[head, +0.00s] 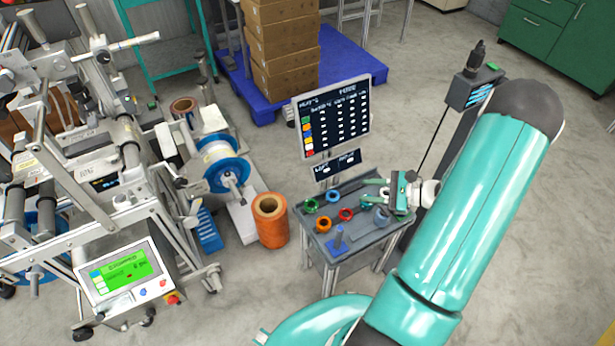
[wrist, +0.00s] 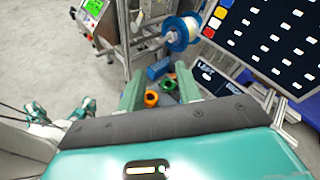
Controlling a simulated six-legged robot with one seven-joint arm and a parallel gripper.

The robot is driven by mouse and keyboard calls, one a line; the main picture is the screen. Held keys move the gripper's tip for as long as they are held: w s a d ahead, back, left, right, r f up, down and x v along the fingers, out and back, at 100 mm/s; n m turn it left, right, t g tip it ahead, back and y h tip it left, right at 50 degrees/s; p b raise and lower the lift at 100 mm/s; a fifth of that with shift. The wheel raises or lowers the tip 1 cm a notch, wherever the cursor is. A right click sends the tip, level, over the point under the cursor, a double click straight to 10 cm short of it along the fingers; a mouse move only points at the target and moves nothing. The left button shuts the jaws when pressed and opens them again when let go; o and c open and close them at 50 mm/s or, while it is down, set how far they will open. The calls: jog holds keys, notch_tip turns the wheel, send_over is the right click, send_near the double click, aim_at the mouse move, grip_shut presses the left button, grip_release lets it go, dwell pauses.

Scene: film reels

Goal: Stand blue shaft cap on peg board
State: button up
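Several small coloured ring-shaped caps lie on the small grey table (head: 372,236). One is a blue cap (head: 333,196) near the back left. A blue piece with an upright post (head: 338,240) stands at the table's front; I cannot tell if it is the peg board. My gripper (head: 372,187) hovers over the table's back right, apart from the blue cap. In the wrist view, my gripper (wrist: 160,88) shows its two green fingers wide apart with nothing held. An orange ring (wrist: 151,98) and a green ring (wrist: 168,84) show below, between the fingers.
A green cap (head: 311,206), an orange cap (head: 323,225) and a red cap (head: 346,214) lie close together. A sign board (head: 334,112) rises behind the table. An orange reel (head: 270,220) and a machine (head: 90,190) stand left. Floor in front is clear.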

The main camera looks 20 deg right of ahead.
jog(key=s+a+r+n+g+h, duration=0.1)
jog(key=a+r+n+g+h, duration=0.3)
jog(key=a+r+n+g, duration=0.95)
jog(key=s+a+r+n+t+h, duration=0.3)
jog(key=s+a+r+n+t, duration=0.1)
jog(key=r, duration=0.4)
jog(key=s+a+r+n+t+h, duration=0.4)
jog(key=s+a+r+t, duration=0.1)
jog(key=r, duration=0.3)
jog(key=shift+s+a, duration=0.2)
jog(key=shift+a, duration=0.7)
jog(key=shift+n, duration=0.25)
